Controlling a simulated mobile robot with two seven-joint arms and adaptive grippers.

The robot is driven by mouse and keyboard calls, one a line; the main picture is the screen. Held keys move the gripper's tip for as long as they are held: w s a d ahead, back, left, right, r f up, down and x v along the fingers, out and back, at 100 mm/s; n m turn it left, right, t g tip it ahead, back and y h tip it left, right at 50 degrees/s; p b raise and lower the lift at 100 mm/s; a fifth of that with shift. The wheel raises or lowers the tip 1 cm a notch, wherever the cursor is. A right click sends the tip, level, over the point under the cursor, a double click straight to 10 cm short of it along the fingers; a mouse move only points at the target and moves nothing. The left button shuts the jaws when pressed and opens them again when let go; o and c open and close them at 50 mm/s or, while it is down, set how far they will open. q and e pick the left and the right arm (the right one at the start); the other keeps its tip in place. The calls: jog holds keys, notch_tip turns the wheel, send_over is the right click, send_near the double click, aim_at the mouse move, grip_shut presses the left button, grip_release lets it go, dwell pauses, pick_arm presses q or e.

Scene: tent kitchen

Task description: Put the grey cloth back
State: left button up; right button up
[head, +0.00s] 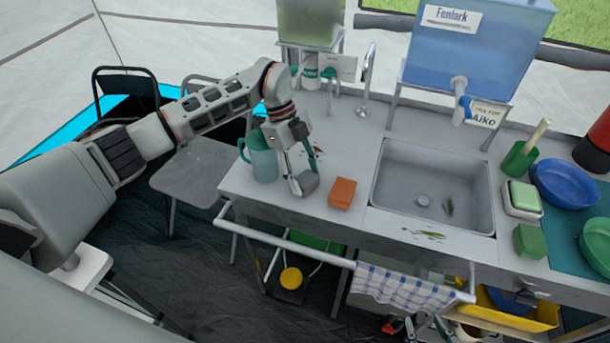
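My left gripper (302,172) points down over the counter's left part, between a teal jug and an orange sponge (342,193). A small grey bundle (308,183) sits at its fingertips and looks like the grey cloth; the fingers appear closed on it. I cannot tell whether the bundle touches the counter. A blue-and-white checked cloth (405,290) hangs over the front rail (285,243). Small grey parts at the bottom edge may belong to my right gripper, but they are too cut off to tell.
The teal jug (263,160) stands close left of my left gripper. The sink (434,185), tap (366,80) and blue water tank (478,45) lie to the right. Green sponges and blue bowls (566,182) crowd the right end. A yellow tub (520,315) sits below.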

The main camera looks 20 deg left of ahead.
pick_arm(q)
jog(key=o, duration=0.4)
jog(key=shift+r, duration=0.1)
jog(key=b+v, duration=0.1)
jog(key=v, duration=1.1)
